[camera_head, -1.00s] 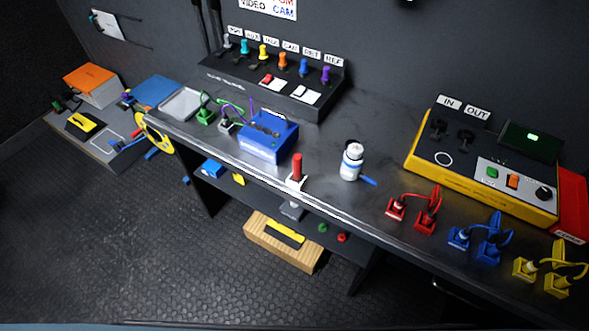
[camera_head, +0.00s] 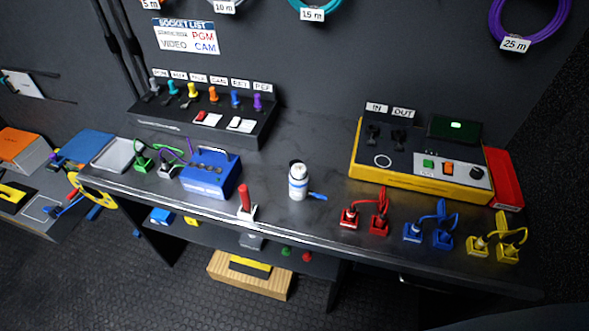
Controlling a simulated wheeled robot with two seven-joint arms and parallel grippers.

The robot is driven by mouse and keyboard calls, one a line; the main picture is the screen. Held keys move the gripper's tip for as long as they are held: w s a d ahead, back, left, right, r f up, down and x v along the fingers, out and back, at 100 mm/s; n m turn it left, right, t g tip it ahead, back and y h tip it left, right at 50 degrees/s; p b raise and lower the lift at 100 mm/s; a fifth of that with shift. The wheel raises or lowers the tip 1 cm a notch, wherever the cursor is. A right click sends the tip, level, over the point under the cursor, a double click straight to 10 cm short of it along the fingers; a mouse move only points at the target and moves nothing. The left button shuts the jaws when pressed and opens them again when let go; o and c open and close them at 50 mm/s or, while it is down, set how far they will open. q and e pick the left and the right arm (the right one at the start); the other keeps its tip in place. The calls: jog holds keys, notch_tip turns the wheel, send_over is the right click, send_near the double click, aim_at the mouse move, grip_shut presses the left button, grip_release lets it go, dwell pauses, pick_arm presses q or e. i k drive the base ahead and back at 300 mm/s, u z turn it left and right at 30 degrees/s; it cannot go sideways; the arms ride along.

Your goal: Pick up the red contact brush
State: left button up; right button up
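A red upright handle (camera_head: 245,196), which looks like the contact brush, stands in a small white base (camera_head: 247,213) at the front edge of the dark bench (camera_head: 330,222). Its lower end is hidden in or behind the base, so I cannot see bristles. Neither of my grippers is in view, and nothing touches the handle.
A blue box (camera_head: 210,176) stands left of the handle, and a white bottle (camera_head: 298,182) with a blue piece beside it stands to the right. Red cable plugs (camera_head: 364,215) and a yellow-sided tester (camera_head: 420,170) are further right. A wooden step (camera_head: 250,275) sits below.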

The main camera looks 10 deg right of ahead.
aim_at(244, 191)
jog(key=u, duration=2)
jog(key=k, duration=0.4)
jog(key=z, duration=1.25)
